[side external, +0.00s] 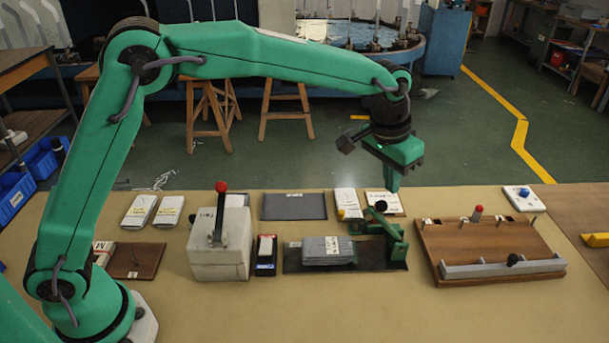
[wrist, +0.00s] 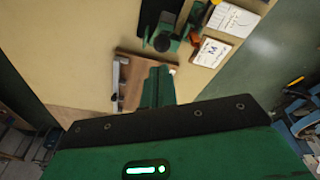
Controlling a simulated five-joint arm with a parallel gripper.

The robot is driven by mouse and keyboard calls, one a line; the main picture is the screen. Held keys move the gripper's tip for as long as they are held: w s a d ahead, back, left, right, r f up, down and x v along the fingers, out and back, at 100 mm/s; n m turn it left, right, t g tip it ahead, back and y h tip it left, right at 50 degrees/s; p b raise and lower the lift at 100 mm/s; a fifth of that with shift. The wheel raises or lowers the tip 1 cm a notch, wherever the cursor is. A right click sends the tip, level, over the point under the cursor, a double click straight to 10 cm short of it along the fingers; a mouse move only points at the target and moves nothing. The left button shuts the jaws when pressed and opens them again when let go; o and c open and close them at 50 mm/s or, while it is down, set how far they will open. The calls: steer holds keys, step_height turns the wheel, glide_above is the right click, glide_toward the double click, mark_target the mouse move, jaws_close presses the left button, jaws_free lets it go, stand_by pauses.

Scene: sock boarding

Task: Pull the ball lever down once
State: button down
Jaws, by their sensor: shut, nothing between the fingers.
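A green hand press (side external: 392,240) stands at the right end of a dark base plate, with a black ball lever (side external: 381,206) on top. In the wrist view the black ball (wrist: 162,42) shows beyond my fingers. A white block (side external: 220,245) to the left carries another lever with a red ball (side external: 221,187), standing upright. My gripper (side external: 393,187) is shut and empty, pointing down above and slightly behind the green press, apart from the black ball. The closed fingers also show in the wrist view (wrist: 158,88).
A grey stack (side external: 328,250) lies on the dark base plate (side external: 292,262). A wooden board (side external: 490,240) with a grey bar and pegs lies to the right. White packets (side external: 138,210), a grey mat (side external: 294,206) and a small black tray (side external: 266,268) lie around. The front of the table is clear.

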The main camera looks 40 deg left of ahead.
steer(key=shift+w+d+r, duration=0.25)
steer(key=shift+r, duration=0.4)
steer(key=shift+w+d+r, duration=0.2)
steer(key=shift+d+r, duration=0.05)
steer(key=shift+r, duration=0.35)
steer(key=s+a+r+n+t, duration=0.1)
steer(key=s+a+r, duration=0.3)
steer(key=s+a, duration=0.35)
steer(key=s+a+r+n+t, duration=0.1)
steer(key=s+a+r, duration=0.4)
steer(key=a, duration=0.4)
steer(key=s+a+f, duration=0.3)
steer(key=s+a, duration=0.1)
steer(key=s, duration=0.5)
steer(key=s+a+f+n+t+y, duration=0.1)
steer(key=s+a+f, duration=0.2)
steer(key=s, duration=0.5)
steer(key=shift+s+a+t, duration=0.3)
steer(key=shift+s+a, duration=0.05)
steer(key=shift+a, duration=0.15)
